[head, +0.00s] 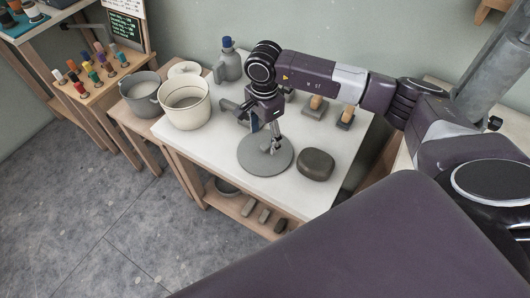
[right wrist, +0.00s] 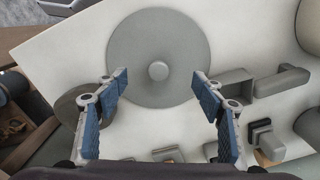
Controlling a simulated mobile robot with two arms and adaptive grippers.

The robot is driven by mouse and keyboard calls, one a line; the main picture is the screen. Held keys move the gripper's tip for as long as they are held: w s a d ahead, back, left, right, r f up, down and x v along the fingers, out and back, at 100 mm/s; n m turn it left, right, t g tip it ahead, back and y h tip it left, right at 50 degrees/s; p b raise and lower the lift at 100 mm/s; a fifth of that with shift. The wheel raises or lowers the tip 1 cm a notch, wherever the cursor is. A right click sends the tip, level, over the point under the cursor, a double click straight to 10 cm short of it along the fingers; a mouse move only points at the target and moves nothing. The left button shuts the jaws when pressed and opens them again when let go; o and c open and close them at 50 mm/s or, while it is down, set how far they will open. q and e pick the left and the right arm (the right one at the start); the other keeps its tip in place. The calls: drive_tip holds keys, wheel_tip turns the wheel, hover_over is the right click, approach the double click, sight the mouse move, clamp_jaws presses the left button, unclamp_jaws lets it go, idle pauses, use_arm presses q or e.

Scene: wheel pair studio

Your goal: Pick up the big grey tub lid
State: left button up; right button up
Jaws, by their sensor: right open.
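The big grey tub lid (head: 252,163) is a flat round disc lying on the white table top. In the right wrist view the lid (right wrist: 158,32) shows nearly whole, with a small round knob (right wrist: 158,70) at its middle. My right gripper (head: 274,146) is over the lid, pointing down. In the right wrist view my right gripper (right wrist: 161,82) is open and empty, its blue-padded fingers apart on either side below the knob. I cannot tell the exact height of the fingertips above the lid. My left gripper is not in view.
A dark grey rounded block (head: 316,164) sits close right of the lid. A cream tub (head: 186,103) stands left, with a grey pot (head: 141,95) beyond it. A grey bottle (head: 228,66) and wooden-handled tools (head: 346,117) stand toward the back. Bare table (head: 205,150) shows left of the lid.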

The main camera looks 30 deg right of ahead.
sight(265, 146)
wheel_tip(265, 146, down, 4)
drive_tip(key=shift+s+f+b, duration=0.15)
drive_tip(key=shift+f+b, duration=0.1)
drive_tip(key=shift+b, duration=0.65)
drive_tip(key=shift+f, duration=0.1)
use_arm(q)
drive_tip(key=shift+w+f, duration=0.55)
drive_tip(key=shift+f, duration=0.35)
use_arm(e)
drive_tip(key=shift+c, duration=1)
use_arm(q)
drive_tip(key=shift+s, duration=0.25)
use_arm(e)
clamp_jaws()
